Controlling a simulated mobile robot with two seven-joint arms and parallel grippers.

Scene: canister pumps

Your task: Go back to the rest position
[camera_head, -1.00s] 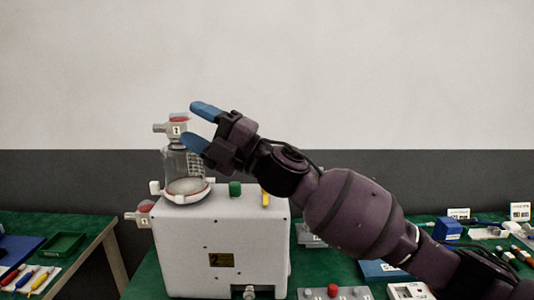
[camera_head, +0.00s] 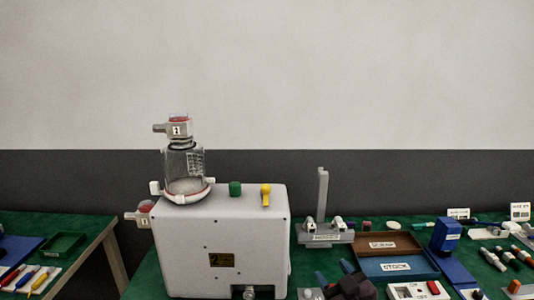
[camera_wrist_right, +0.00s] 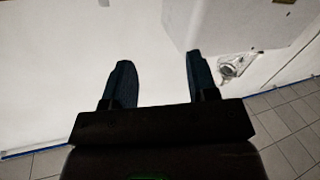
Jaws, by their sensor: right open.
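My right gripper (camera_head: 334,273) is low at the bottom edge of the head view, to the right of the white pump box. Its blue fingers are apart, and nothing shows between them in the right wrist view (camera_wrist_right: 160,72). The white pump box (camera_head: 190,245) stands on the green bench with a clear canister (camera_head: 185,168) upright on top. A grey fitting with a red part (camera_head: 178,128) sits on the canister. My left gripper is not in view.
A grey stand with a post (camera_head: 323,200), a brown tray (camera_head: 383,244), a blue tray (camera_head: 395,266) and a blue block (camera_head: 445,234) occupy the bench on the right. A green tray (camera_head: 64,244) lies on the left table. Space above the benches is clear.

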